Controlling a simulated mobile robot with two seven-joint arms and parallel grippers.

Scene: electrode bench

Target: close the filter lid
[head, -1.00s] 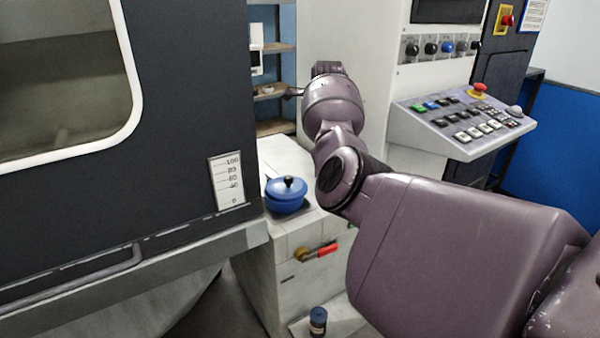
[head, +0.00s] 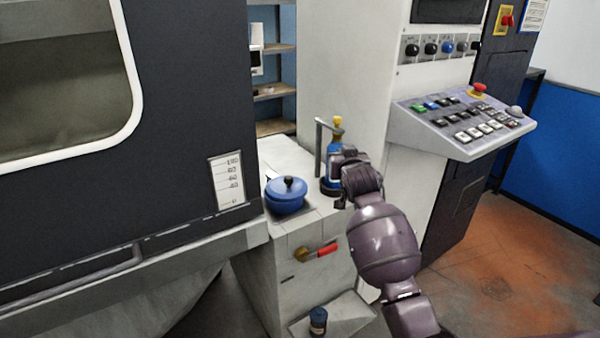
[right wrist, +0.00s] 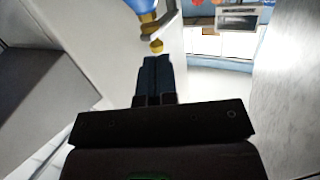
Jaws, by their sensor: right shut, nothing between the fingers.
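A round blue vessel (head: 286,204) with a blue lid (head: 286,186) and black knob stands on the pale bench beside the dark cabinet. I cannot tell which part is the filter lid. To its right is a blue and yellow upright fitting (head: 337,132) beside a grey post, partly hidden by my right gripper (head: 340,203). The fitting also shows at the top of the right wrist view (right wrist: 148,22). My right gripper's fingers (right wrist: 155,62) are together and empty, just below the fitting's yellow tip in that view. Contact cannot be told. My left gripper is out of view.
The dark cabinet (head: 190,120) with a window stands close at left. A red-handled valve (head: 320,251) sticks out of the bench front. A small dark jar (head: 318,320) stands on a low ledge. A button panel (head: 465,125) juts out at right. Floor (head: 510,270) is clear there.

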